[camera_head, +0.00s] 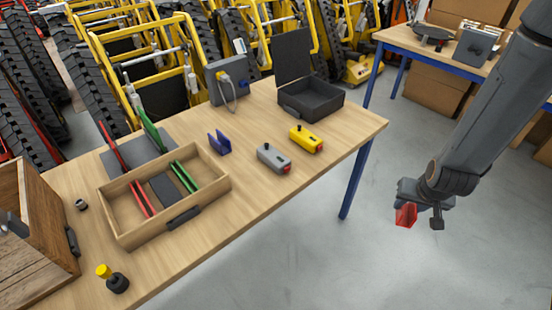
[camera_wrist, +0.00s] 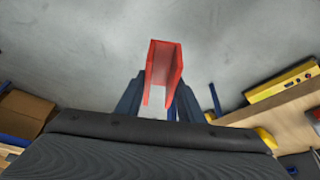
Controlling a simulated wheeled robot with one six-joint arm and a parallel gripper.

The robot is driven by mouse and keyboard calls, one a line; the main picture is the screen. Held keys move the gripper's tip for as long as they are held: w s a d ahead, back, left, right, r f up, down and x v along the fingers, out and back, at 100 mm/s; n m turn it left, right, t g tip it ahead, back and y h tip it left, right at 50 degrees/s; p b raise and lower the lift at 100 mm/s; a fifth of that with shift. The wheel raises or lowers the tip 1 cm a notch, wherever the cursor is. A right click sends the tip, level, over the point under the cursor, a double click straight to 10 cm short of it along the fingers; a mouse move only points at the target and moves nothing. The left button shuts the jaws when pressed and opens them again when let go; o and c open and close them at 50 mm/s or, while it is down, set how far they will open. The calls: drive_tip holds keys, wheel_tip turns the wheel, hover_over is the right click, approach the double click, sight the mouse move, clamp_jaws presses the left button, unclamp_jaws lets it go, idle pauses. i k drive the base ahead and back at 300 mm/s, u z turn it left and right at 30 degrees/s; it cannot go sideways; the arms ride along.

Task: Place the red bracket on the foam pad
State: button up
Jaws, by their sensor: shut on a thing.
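The red bracket (camera_head: 405,214) is a U-shaped channel held in my gripper (camera_head: 422,204), over the floor to the right of the wooden table. In the wrist view the bracket (camera_wrist: 163,50) sits between the two dark fingers of my gripper (camera_wrist: 158,97), its open side toward the camera. A dark grey flat pad (camera_head: 165,190) lies inside the wooden tray, between red and green strips. A larger dark grey mat (camera_head: 120,160) lies behind the tray. I cannot tell which of these, if either, is the foam pad.
The wooden tray (camera_head: 215,200) has a dark handle. A blue bracket (camera_head: 219,143), grey box (camera_head: 273,158), yellow box (camera_head: 305,140), open dark case (camera_head: 322,103) and yellow-topped knob (camera_head: 117,283) stand on the table (camera_head: 245,190). A wooden crate (camera_head: 50,250) is at left.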

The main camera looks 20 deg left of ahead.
sight(164, 189)
drive_tip(key=z, duration=0.1)
drive_tip(key=k, duration=0.8)
drive_tip(key=u, duration=1.05)
drive_tip(key=i, duration=0.5)
